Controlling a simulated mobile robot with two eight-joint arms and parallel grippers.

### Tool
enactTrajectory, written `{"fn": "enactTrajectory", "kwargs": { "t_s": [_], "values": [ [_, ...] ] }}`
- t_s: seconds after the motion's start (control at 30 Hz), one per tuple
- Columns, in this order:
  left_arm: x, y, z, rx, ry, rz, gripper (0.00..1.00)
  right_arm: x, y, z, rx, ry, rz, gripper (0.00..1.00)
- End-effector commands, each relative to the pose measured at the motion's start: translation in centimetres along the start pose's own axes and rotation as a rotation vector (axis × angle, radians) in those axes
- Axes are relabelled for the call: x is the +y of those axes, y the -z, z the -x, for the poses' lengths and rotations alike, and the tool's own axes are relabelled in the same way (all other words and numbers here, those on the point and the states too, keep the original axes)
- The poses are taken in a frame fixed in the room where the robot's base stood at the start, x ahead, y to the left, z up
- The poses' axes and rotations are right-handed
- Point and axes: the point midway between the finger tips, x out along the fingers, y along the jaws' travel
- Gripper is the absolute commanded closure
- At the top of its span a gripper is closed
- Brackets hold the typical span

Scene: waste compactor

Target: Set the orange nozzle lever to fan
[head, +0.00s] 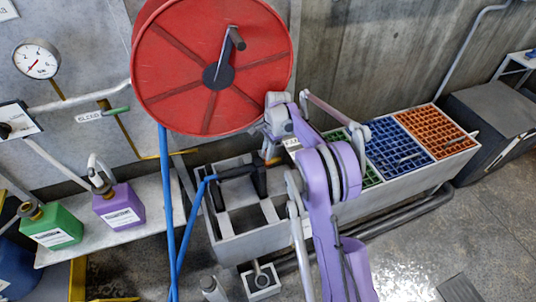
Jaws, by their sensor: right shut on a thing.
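A black spray nozzle (238,171) rests over the left part of a long grey trough, with a blue hose (193,215) running down from its left end. A small orange part, seemingly the orange nozzle lever (272,161), shows at the nozzle's right end. My right gripper (271,153) reaches down to this spot from a purple arm and is shut on the orange lever. The fingertips are small and partly hidden, and the lever's setting cannot be read. My left gripper is not in view.
A red hose reel (170,70) stands close behind the nozzle. The trough (400,184) holds green, blue (392,143) and orange grids (430,128) to the right. Green (50,226) and purple jugs (118,205) stand on a shelf at left. Open floor lies at lower right.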

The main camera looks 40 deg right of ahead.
Motion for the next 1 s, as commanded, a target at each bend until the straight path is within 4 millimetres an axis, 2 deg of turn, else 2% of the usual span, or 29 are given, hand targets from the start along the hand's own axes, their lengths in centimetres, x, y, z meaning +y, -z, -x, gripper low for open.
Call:
{"fn": "enactTrajectory", "kwargs": {
  "t_s": [0.57, 0.6, 0.73, 1.0],
  "values": [
    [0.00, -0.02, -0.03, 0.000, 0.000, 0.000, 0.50, -0.28, -0.03, -0.04, -0.008, -0.034, -0.005, 1.00],
    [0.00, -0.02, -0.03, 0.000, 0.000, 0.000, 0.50, -0.28, -0.03, -0.04, -0.008, -0.034, -0.005, 0.76],
    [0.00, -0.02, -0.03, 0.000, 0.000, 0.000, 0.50, -0.27, -0.02, -0.04, -0.008, -0.034, -0.005, 0.53],
    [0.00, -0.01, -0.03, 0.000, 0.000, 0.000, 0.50, -0.25, 0.01, -0.01, -0.008, -0.034, -0.005, 0.52]
  ]
}}
